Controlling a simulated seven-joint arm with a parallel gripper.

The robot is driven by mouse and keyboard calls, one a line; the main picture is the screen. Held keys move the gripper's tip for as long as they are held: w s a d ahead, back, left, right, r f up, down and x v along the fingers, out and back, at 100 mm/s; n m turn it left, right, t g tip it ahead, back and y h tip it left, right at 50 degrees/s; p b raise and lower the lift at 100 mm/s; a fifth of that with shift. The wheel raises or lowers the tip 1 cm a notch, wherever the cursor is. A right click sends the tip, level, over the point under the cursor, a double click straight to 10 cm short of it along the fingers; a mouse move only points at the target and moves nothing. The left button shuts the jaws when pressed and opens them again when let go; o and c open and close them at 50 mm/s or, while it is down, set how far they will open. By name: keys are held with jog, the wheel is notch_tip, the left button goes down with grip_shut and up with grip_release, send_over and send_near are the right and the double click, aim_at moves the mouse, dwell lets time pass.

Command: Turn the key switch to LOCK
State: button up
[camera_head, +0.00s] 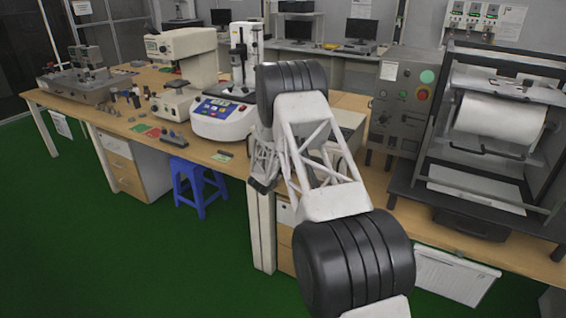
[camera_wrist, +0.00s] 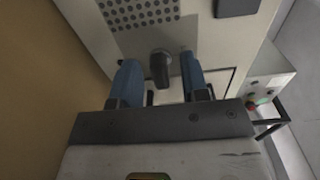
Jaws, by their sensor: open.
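In the wrist view my gripper (camera_wrist: 159,60) is open, with its two blue fingers apart. A dark, rounded knob-like part (camera_wrist: 161,70) shows between the fingers, on or in front of a pale equipment housing (camera_wrist: 95,25). I cannot tell whether this part is the key switch, or whether the fingers touch it. No LOCK lettering is readable. In the head view a grey control panel (camera_head: 392,82) carries a green button, a red button and a dark rotary part (camera_head: 383,119). My arm hides part of the bench there, and my fingers cannot be made out.
A perforated plate (camera_wrist: 140,12) lies just beyond the knob-like part. A small control box with a red button (camera_wrist: 250,106) is at right. In the head view a framed machine with a white roll (camera_head: 500,122) stands right; instruments crowd the wooden bench (camera_head: 225,160).

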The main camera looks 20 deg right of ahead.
grip_shut()
jog(key=shift+n, duration=0.4)
jog(key=n, duration=0.3)
jog(key=shift+n, duration=1.8)
